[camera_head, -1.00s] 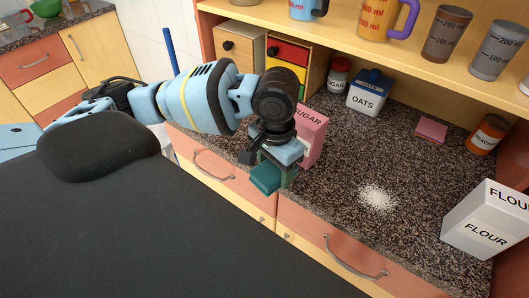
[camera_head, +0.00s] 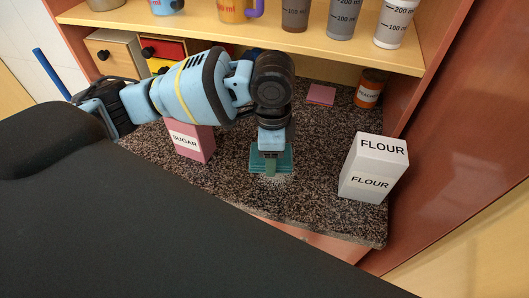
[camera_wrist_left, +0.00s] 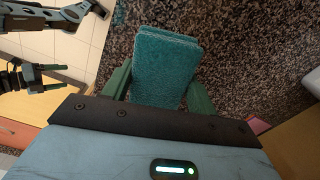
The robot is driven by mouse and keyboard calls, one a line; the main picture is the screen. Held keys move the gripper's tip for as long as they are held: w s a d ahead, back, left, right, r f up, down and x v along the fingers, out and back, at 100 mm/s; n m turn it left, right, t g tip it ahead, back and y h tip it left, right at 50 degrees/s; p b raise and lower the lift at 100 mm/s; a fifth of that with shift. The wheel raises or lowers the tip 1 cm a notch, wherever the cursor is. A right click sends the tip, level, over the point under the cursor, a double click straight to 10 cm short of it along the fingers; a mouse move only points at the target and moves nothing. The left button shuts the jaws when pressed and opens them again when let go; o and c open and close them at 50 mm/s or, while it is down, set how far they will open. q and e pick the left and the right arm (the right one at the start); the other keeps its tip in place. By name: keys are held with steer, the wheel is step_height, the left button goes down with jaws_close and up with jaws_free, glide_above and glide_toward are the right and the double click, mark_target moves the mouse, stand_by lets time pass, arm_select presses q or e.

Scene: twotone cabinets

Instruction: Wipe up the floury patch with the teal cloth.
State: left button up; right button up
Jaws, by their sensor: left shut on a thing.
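My left gripper (camera_head: 270,164) is shut on the teal cloth (camera_head: 258,160) and points down at the dark speckled counter. The cloth is at the counter surface, over the floury patch (camera_head: 284,180); only a faint white fringe shows at its front right edge, and the rest is hidden. In the left wrist view the folded cloth (camera_wrist_left: 166,62) sits between the green fingers (camera_wrist_left: 160,90), and no flour is clear there. My right gripper (camera_wrist_left: 52,77) shows at the left of the wrist view, its fingers apart and empty, away from the counter.
A white flour box (camera_head: 366,168) stands right of the cloth. A pink sugar box (camera_head: 190,140) stands to its left, close under my left arm. Behind are a pink pad (camera_head: 321,95) and an orange jar (camera_head: 370,88). A shelf (camera_head: 300,44) overhangs the back; the counter front is clear.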

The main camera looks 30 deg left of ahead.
mark_target(288, 152)
arm_select(q)
steer(key=m, duration=0.1)
steer(key=d+m, duration=0.1)
steer(key=m, duration=0.1)
steer(key=w+m, duration=0.1)
steer(key=shift+d+r+m, duration=0.25)
steer(key=shift+d+m, duration=0.05)
steer(key=shift+m, duration=0.1)
steer(key=m, duration=0.2)
steer(key=d+m, duration=0.1)
steer(key=m, duration=0.3)
steer(key=shift+w+d+r+p, duration=0.25)
steer(key=shift+w+p, duration=0.15)
steer(key=d+m, duration=0.1)
steer(key=m, duration=0.5)
steer(key=w+d+m, duration=0.1)
steer(key=m, duration=0.3)
steer(key=shift+d+r+p, duration=0.3)
steer(key=shift+d+r, duration=0.05)
arm_select(e)
steer(key=shift+w+d+r+t, duration=0.2)
steer(key=shift+w+r+t, duration=0.1)
steer(key=shift+w+r, duration=0.75)
arm_select(q)
steer(key=shift+f, duration=0.1)
